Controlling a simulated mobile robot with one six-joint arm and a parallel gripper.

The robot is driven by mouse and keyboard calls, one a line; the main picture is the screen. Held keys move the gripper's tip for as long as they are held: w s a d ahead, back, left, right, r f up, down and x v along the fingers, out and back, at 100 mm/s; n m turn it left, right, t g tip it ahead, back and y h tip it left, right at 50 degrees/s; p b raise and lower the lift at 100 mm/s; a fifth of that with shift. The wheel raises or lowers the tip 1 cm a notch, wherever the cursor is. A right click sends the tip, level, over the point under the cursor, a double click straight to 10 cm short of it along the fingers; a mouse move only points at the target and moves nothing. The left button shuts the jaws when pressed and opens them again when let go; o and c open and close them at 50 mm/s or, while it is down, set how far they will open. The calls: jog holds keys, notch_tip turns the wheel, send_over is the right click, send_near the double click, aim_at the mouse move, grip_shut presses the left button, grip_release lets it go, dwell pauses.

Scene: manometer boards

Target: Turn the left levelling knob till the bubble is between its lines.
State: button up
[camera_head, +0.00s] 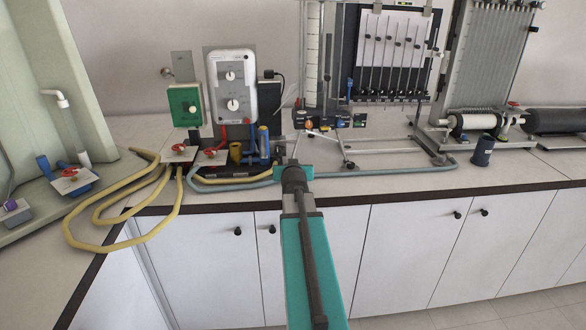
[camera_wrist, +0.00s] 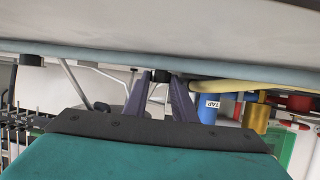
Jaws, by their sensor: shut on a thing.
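My gripper (camera_wrist: 160,84) points at the foot of a manometer stand just above the worktop. In the wrist view its two dark fingers are shut on a small black knob (camera_wrist: 159,75), which I take as the left levelling knob; only its end shows between the fingertips. In the head view my teal arm covers the fingertips and that knob. Another black knob (camera_wrist: 32,60) shows at the left of the wrist view; a black foot (camera_head: 348,165) of the stand shows in the head view. I cannot make out the bubble or its lines.
A grey-blue hose (camera_head: 390,166) runs along the bench beside the stand. Yellow hoses (camera_head: 110,219) loop over the edge at left. Red-handled valves (camera_head: 180,148) and a tap with a blue body (camera_wrist: 208,108) are close by. A dark cup (camera_head: 483,151) stands at right.

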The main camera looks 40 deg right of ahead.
jog(key=shift+w+f+m+g+h+b, duration=0.15)
jog(key=shift+m+g+h+b, duration=0.6)
jog(key=shift+b, duration=0.4)
jog(key=m+b, duration=0.1)
jog(key=b, duration=0.1)
jog(key=g+h+b, duration=0.1)
jog(key=b, duration=0.1)
jog(key=shift+w+a+m+g, duration=0.1)
jog(key=shift+w+m+g, duration=0.05)
jog(key=shift+m+g, duration=0.15)
jog(key=m+g+b, duration=0.1)
jog(key=b, duration=0.2)
jog(key=shift+m+h+b, duration=0.25)
jog(key=shift+h+b, duration=0.05)
jog(key=shift+h, duration=0.05)
jog(key=shift+a+g+b, duration=0.1)
jog(key=shift+g+b, duration=0.3)
jog(key=shift+g, duration=0.05)
jog(key=o, duration=1)
jog(key=shift+o, duration=0.2)
jog(key=shift+v, duration=4.05)
